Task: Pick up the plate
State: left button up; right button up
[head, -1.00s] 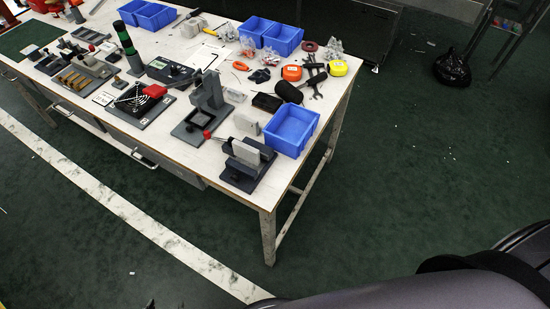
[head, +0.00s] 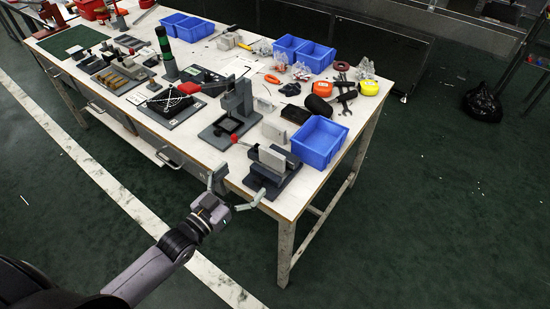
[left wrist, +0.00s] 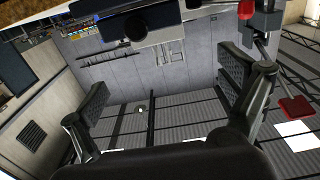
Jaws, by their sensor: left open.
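A pale grey plate (head: 279,157) stands upright in a dark vise-like fixture (head: 262,185) at the table's near corner. A similar pale block (head: 275,131) stands just behind it; I cannot tell for certain which one is the plate. My left gripper (head: 236,190) is open and empty, beside the table's front edge, left of the fixture and apart from it. In the left wrist view its two fingers (left wrist: 165,78) are spread with nothing between them. My right gripper is not in view.
A blue bin (head: 319,142) stands right of the fixture. A grey press-like stand (head: 238,103) is behind it to the left. The floor right of the table (head: 440,220) is mostly clear.

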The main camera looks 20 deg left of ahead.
aim_at(270, 154)
pick_arm(q)
jog(key=x, duration=0.5)
jog(key=shift+w+d, duration=0.2)
jog(key=shift+w, duration=0.25)
jog(key=p+x, duration=0.1)
jog(key=x, duration=0.3)
jog(key=shift+w+d+f, duration=0.1)
jog(key=shift+w, duration=0.05)
jog(key=shift+w+d, duration=0.15)
jog(key=shift+w, duration=0.25)
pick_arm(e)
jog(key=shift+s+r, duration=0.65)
pick_arm(q)
jog(key=shift+s, duration=0.1)
jog(key=c, duration=1.3)
jog(key=shift+c, duration=1.3)
